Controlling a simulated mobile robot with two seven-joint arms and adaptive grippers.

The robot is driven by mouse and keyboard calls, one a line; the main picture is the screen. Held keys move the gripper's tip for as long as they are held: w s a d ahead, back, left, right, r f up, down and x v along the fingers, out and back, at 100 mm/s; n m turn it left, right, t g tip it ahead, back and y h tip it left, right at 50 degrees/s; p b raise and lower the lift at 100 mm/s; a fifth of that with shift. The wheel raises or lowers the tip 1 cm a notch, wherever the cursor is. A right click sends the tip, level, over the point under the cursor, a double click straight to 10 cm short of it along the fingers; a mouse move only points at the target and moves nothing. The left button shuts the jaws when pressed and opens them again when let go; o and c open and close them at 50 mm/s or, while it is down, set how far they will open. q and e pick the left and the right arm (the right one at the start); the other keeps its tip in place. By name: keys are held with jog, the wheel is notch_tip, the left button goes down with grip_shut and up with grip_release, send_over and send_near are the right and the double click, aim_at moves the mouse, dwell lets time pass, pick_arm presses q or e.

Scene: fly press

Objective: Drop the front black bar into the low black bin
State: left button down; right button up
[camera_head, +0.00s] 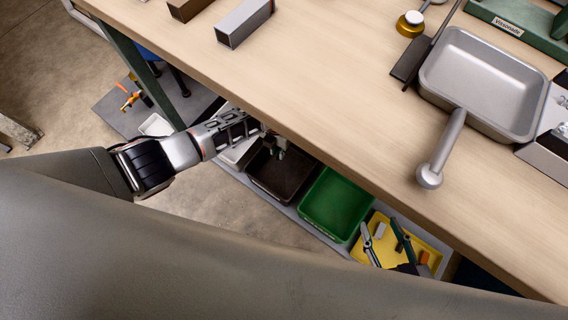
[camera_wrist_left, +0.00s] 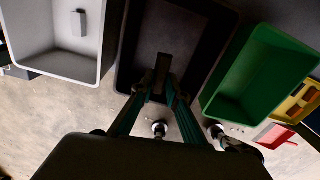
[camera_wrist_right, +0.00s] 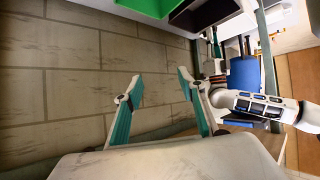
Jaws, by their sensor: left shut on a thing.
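The low black bin (camera_head: 282,184) stands on the low shelf under the table edge, between a white bin and a green bin. My left gripper (camera_head: 277,148) reaches below the table edge and is over the black bin. In the left wrist view my left gripper (camera_wrist_left: 161,88) is shut on a dark bar (camera_wrist_left: 162,68), with the black bin (camera_wrist_left: 200,45) behind it; the gap to the bin floor is hard to judge. My right gripper (camera_wrist_right: 159,80) is open and empty in the right wrist view and outside the head view.
A grey-topped bar (camera_head: 245,22) and a dark bar (camera_head: 188,8) lie on the workbench (camera_head: 330,85). A white bin (camera_wrist_left: 62,58), a green bin (camera_head: 335,205) and a yellow bin (camera_head: 428,245) with tools flank the black bin. The workbench edge overhangs the bins. A metal pan (camera_head: 480,80) sits at right.

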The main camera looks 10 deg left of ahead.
pick_arm(q)
jog(key=shift+f, duration=0.7)
jog(key=shift+w, duration=0.15)
jog(key=c, duration=2)
grip_release()
jog(key=shift+o, duration=0.5)
notch_tip(320, 180, up, 12)
pick_arm(e)
jog(key=shift+w+a+r, duration=0.45)
jog(key=shift+a+r, duration=0.05)
jog(key=shift+r, duration=0.05)
